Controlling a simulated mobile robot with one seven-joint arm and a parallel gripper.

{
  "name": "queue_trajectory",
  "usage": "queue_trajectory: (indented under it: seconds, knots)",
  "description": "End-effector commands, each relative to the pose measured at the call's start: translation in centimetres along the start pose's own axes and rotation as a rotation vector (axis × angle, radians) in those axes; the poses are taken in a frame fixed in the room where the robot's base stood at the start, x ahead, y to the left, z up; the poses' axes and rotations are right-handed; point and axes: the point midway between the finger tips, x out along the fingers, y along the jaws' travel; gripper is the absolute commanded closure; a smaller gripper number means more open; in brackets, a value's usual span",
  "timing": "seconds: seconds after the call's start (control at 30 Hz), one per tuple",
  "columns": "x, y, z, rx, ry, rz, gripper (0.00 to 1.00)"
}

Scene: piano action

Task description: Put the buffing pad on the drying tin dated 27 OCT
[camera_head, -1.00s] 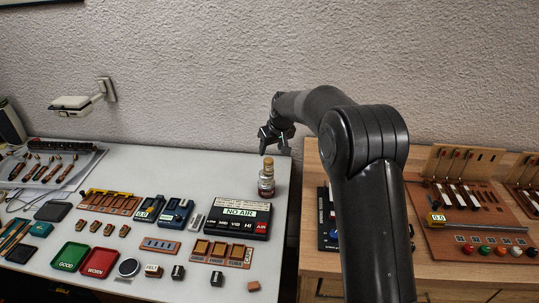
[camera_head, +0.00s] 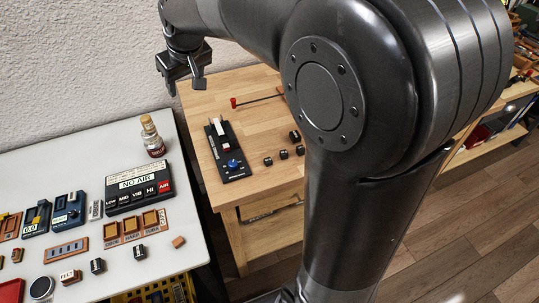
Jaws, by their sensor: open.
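My gripper (camera_head: 184,84) is at the upper left of the head view, open with nothing seen between its fingers. It hangs above the back left corner of the wooden table (camera_head: 262,173). I cannot pick out a buffing pad or a tin dated 27 OCT. A small orange-brown block (camera_head: 179,241) lies near the right edge of the white table (camera_head: 85,148); I cannot tell what it is. My arm covers much of the right half of the view.
A bottle (camera_head: 152,140) stands near the white table's back right corner, behind the NO AIR box (camera_head: 138,189). A black device with a blue knob (camera_head: 232,164) and several small black blocks (camera_head: 283,154) sit on the wooden table. A gap separates the tables.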

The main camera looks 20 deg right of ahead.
Motion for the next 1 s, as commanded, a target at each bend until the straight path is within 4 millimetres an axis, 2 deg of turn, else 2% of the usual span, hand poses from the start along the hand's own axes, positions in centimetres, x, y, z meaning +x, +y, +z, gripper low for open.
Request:
queue_trajectory:
  seconds: [0.03, 0.1, 0.3, 0.43, 0.6, 0.7, 0.8, 1.0]
  knots:
    - [-1.7, 0.3, 1.8, 0.021, 0.008, 0.012, 0.44]
    - [-3.4, 0.7, 4.2, 0.053, 0.013, 0.026, 0.44]
    - [-7.2, 1.1, 11.5, 0.14, 0.025, 0.065, 0.44]
    - [-8.8, 1.1, 16.5, 0.2, 0.036, 0.089, 0.44]
    - [-9.7, 0.7, 22.5, 0.271, 0.048, 0.114, 0.44]
    - [-9.8, 0.4, 25.1, 0.302, 0.053, 0.124, 0.44]
    - [-9.7, 0.2, 26.8, 0.322, 0.057, 0.131, 0.44]
    - [-9.6, 0.1, 27.8, 0.337, 0.058, 0.134, 0.44]
